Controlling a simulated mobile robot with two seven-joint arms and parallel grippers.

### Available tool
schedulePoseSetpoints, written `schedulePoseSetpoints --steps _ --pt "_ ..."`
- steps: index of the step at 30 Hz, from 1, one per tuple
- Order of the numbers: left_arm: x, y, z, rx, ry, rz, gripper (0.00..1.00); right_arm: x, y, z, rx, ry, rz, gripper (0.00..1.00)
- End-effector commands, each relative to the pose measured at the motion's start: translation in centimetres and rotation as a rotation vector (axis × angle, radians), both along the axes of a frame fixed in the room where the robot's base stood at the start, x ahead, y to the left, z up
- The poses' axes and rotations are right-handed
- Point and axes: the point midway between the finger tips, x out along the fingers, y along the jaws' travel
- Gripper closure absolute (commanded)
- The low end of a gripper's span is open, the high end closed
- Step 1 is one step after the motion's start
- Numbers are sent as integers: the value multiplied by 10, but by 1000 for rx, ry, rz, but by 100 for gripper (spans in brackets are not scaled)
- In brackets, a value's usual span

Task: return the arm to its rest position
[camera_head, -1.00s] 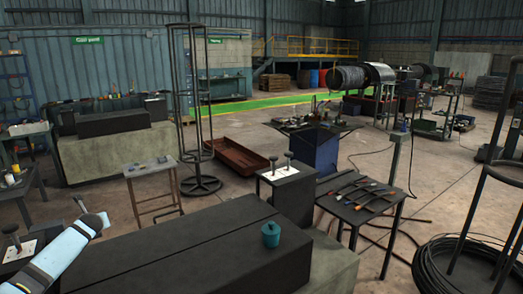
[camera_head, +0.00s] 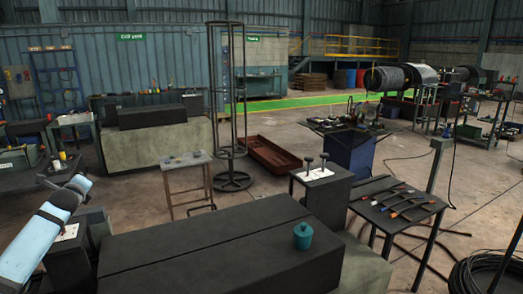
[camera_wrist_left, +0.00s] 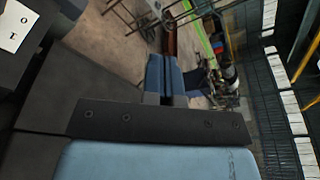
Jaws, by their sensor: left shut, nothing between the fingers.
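My left arm (camera_head: 42,238), light blue with dark bands, comes in at the lower left of the head view. It slants up and away beside the long dark block. In the left wrist view my left gripper (camera_wrist_left: 164,62) shows as two blue fingers closed together beyond a dark screwed plate, with nothing between them. It is raised in open air and appears clear of everything. In the head view its fingers are too small to make out. My right arm and gripper are not in view.
A long dark block (camera_head: 200,248) fills the near middle, with a teal lidded pot (camera_head: 303,236) on it. A small stand (camera_head: 186,172), a tall wire cage (camera_head: 229,100) and a table of tools (camera_head: 400,203) stand beyond. Open concrete floor lies between them.

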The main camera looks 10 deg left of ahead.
Motion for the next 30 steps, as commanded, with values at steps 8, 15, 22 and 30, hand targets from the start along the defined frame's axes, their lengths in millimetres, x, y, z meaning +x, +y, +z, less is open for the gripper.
schedulePoseSetpoints --steps 8,15,22,30 --pt "5 -8 11 -589 -331 24 100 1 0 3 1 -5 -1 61" --pt "9 -16 20 -1117 -577 20 100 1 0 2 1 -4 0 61" --pt "11 -21 27 -1512 -726 8 100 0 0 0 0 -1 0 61" --pt "-17 -108 -91 -1578 -547 32 100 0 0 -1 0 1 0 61"
